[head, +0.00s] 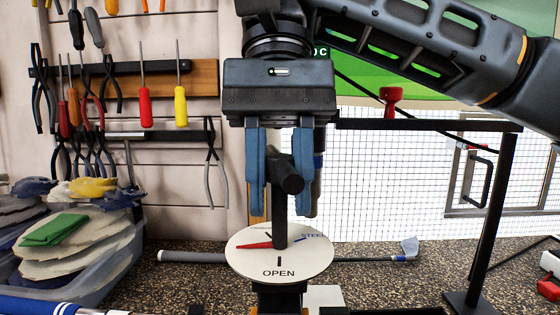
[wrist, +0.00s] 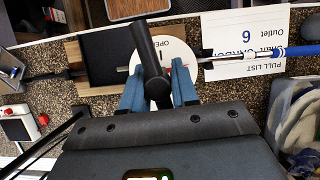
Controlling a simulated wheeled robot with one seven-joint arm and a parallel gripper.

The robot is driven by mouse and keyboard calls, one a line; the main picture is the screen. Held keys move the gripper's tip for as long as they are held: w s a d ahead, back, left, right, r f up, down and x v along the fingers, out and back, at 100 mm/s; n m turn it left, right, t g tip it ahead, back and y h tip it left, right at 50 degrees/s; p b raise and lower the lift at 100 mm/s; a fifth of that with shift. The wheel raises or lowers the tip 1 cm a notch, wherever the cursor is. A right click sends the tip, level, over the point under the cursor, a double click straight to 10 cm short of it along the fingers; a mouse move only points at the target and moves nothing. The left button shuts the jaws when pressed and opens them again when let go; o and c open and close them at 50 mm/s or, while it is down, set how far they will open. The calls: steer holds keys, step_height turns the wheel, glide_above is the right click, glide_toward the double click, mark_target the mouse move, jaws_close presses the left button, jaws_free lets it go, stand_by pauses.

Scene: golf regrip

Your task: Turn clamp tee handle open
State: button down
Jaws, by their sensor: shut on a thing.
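The clamp's black tee handle (head: 288,178) stands on a dark post above a round white dial (head: 318,261). The dial reads "OPEN" at its front and "STEEL" at its right. A red pointer (head: 256,245) on the dial points left, away from the "OPEN" mark. My gripper (head: 282,205) comes from above with its blue fingers on either side of the tee handle, shut on it. In the wrist view the handle (wrist: 150,58) runs lengthwise between the fingertips (wrist: 157,88) and hides part of the dial (wrist: 184,80).
A golf club shaft (head: 350,259) lies behind the dial, its head at right. A black stand (head: 490,210) rises at right. A bin of gloves and rags (head: 105,268) stands at left below hanging tools. A "PULL LIST" sheet (wrist: 238,22) shows in the wrist view.

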steer(key=n+p, duration=0.1)
steer(key=n, duration=0.1)
steer(key=n+h+p, duration=0.1)
steer(key=shift+r+n+h+p, duration=0.2)
steer(key=shift+n+h+p, duration=0.1)
steer(key=shift+n, duration=0.1)
steer(key=n+t+h+p, duration=0.1)
steer(key=n+p, duration=0.1)
steer(key=n, duration=0.1)
steer(key=shift+n, duration=0.3)
steer(key=n+t+h+p, duration=0.1)
steer(key=n, duration=0.2)
steer(key=shift+f+n, duration=0.1)
steer(key=shift+n, duration=0.2)
steer(key=shift+a+f+n+t+h+p, duration=0.15)
steer(key=shift+n+t, duration=0.25)
steer(key=shift+n, duration=0.65)
steer(key=shift+d+r+n+t+h+p, duration=0.1)
steer(key=shift+n+t+h+p, duration=0.25)
steer(key=shift+n, duration=0.7)
steer(key=c, duration=0.9)
jaws_free()
steer(key=shift+c, duration=0.2)
